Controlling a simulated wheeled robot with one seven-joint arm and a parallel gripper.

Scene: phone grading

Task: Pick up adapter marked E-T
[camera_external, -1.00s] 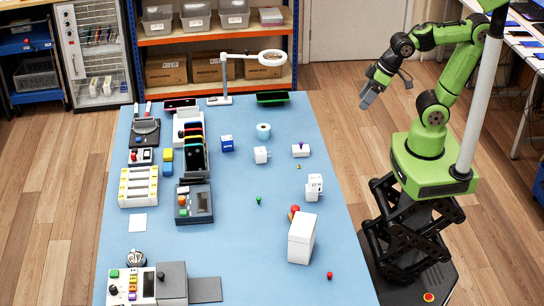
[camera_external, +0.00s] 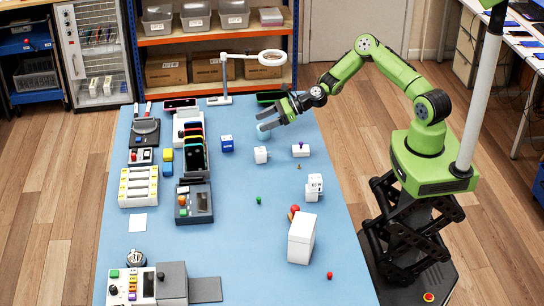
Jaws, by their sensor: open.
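My gripper (camera_external: 264,121) is open and empty above the far part of the table.
A magnifier lamp (camera_external: 226,82) stands at the table's far edge, close to my gripper. A white box (camera_external: 301,240) stands at the near right, with red balls beside it. Devices and a phone rack (camera_external: 194,150) fill the left side. The table's middle is mostly clear.

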